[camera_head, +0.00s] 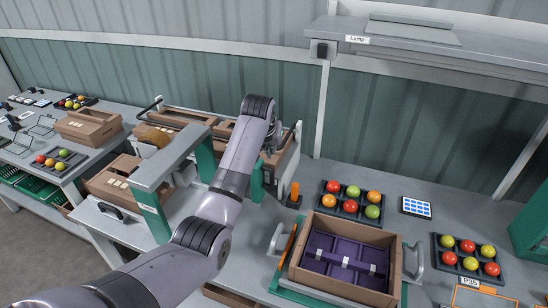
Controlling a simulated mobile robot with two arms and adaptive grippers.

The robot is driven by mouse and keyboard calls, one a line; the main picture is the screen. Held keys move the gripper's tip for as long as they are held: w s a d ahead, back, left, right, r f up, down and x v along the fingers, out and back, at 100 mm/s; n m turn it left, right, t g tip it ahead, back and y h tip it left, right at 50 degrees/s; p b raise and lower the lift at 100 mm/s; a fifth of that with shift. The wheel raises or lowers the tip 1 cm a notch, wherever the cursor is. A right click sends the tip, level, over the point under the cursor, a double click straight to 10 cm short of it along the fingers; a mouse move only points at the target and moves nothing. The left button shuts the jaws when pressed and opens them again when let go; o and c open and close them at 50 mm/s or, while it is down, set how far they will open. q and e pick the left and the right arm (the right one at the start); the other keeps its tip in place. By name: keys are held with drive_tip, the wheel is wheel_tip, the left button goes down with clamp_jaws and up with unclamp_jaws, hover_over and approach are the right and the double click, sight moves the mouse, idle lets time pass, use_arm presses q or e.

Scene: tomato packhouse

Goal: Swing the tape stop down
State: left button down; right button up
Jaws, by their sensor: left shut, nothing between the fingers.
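My left arm comes in from the lower left and bends at a dark joint above the taping frame (152,178), a green frame with a grey top bar. My left gripper (273,143) is small and dark, mostly hidden behind the arm; it looks shut and empty, near the far side of the frame. I cannot clearly single out the tape stop. An upright orange handle (295,191) on a dark base stands to the right of the arm. A slanting orange bar (289,244) lies beside the carton. My right gripper is out of view.
An open carton (398,270) with purple inserts stands at the front, with grey handles on both sides. Trays of tomatoes (322,203) (437,258) and a blue-and-white pad (416,207) lie on the bench. More cartons (88,126) stand to the left. A lamp shelf (430,52) hangs above.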

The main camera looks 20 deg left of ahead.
use_arm(q)
drive_tip(key=x, duration=0.8)
drive_tip(key=shift+p, duration=0.45)
